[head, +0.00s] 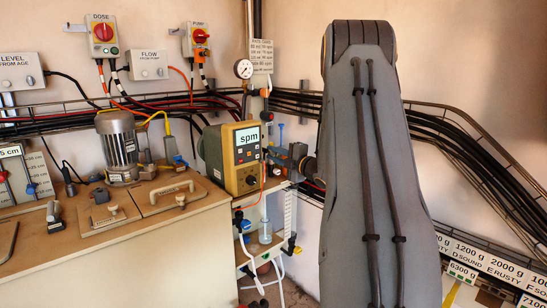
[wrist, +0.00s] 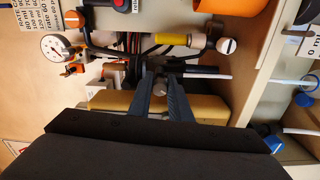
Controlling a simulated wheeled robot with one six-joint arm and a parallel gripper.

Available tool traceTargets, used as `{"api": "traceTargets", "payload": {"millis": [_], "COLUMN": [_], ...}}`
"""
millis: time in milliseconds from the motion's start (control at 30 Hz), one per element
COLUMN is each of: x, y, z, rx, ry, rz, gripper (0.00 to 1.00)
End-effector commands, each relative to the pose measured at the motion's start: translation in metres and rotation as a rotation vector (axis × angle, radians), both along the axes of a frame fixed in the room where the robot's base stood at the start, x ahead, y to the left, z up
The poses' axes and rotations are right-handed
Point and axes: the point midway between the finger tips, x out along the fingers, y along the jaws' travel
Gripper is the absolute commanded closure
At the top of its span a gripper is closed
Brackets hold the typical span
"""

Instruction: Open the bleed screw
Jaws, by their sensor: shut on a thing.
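My gripper (wrist: 162,82) is in the middle of the wrist view, its two dark blue-grey fingers closed around a small round grey metal knob, which I take to be the bleed screw (wrist: 161,89). The rest of the screw is hidden by the fingers. In the head view my gripper (head: 288,157) is at the right side of the yellow-framed dosing pump (head: 243,150), whose display reads "spm". The screw cannot be made out there. A tan edge, probably of the pump (wrist: 112,101), lies behind the fingers in the wrist view.
A pressure gauge (head: 243,69) is above the pump; it also shows in the wrist view (wrist: 57,47). Black cables (head: 290,100) run along the wall. A motor (head: 118,145) stands left.

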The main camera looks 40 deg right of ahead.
Motion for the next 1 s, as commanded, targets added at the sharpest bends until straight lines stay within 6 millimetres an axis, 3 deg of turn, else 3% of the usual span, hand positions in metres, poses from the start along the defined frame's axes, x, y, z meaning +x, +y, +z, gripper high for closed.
{"api": "traceTargets", "payload": {"millis": [367,400,500,800,1000], "x": [0.0,0.0,0.0,-0.002,-0.026], "y": [0.0,0.0,0.0,0.0,-0.003], "z": [-0.001,-0.001,0.0,0.0,0.0], "rx": [-0.003,-0.003,-0.003,-0.003,-0.002], "ry": [0.001,0.001,0.001,0.0,0.0], "rz": [0.001,0.001,0.001,0.0,-0.003], "gripper": [1.0,0.77,0.64,0.64,0.64]}}
